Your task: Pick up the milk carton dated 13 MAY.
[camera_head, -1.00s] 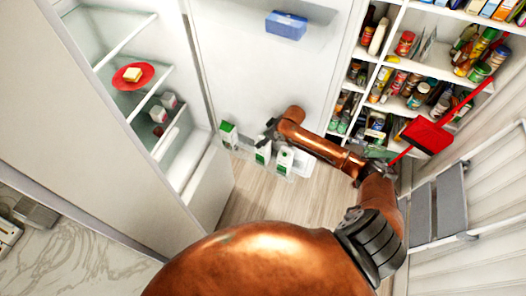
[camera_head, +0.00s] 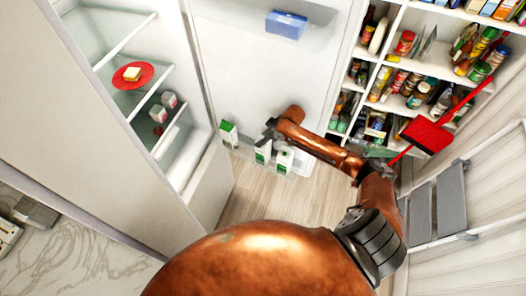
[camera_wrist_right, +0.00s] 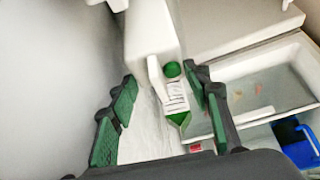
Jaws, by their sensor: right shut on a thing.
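Three white-and-green milk cartons stand in the low rack of the open fridge door in the head view: a left one (camera_head: 228,136), a middle one (camera_head: 263,157) and a right one (camera_head: 285,161). My right gripper (camera_head: 270,133) is at the middle carton's top, with the arm partly hiding the cartons. In the right wrist view, a white carton with a green cap (camera_wrist_right: 172,69) and a small printed label is between the green-padded fingers of my right gripper (camera_wrist_right: 163,86). The gripper is shut on it. The date is too small to read. My left gripper is not in view.
The fridge interior (camera_head: 120,60) at left holds a red plate (camera_head: 132,75) and small cartons. A blue box (camera_head: 286,24) sits on the upper door shelf. Pantry shelves, a red dustpan (camera_head: 427,135) and a folded step stool (camera_head: 437,205) are at right. Wooden floor shows below the door.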

